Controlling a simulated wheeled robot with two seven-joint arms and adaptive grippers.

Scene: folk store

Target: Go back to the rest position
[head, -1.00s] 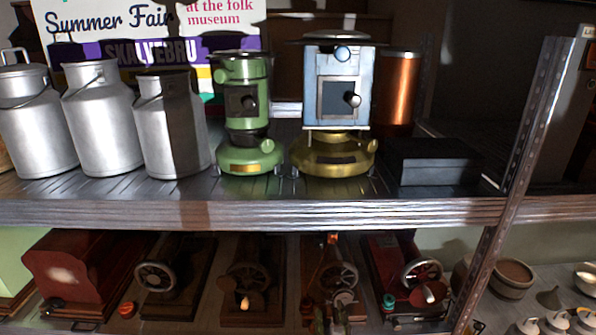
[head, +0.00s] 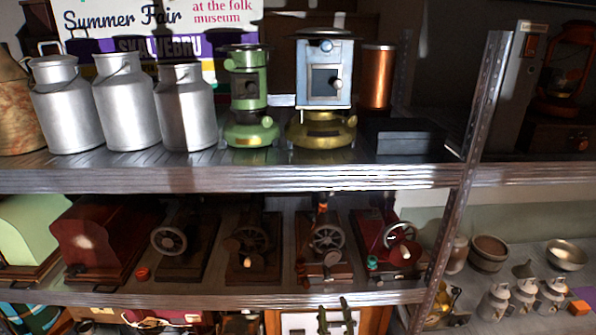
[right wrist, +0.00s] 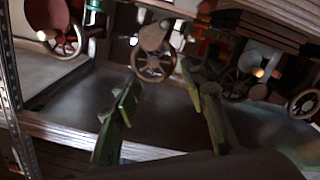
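My right gripper (head: 336,304) shows at the bottom edge of the head view, in front of the lower shelf, with its greenish fingers pointing up. In the right wrist view its two green fingers (right wrist: 162,85) stand well apart, with nothing held between them. A dark sewing-machine base and a spoked wheel (right wrist: 154,63) lie beyond the fingers. My left gripper is in neither view.
The upper shelf (head: 240,180) holds milk cans (head: 126,105), a green stove (head: 248,95), a blue stove (head: 324,75) and a dark box (head: 403,137). Sewing machines (head: 327,245) stand on the lower shelf. A metal upright (head: 463,190) rises at the right.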

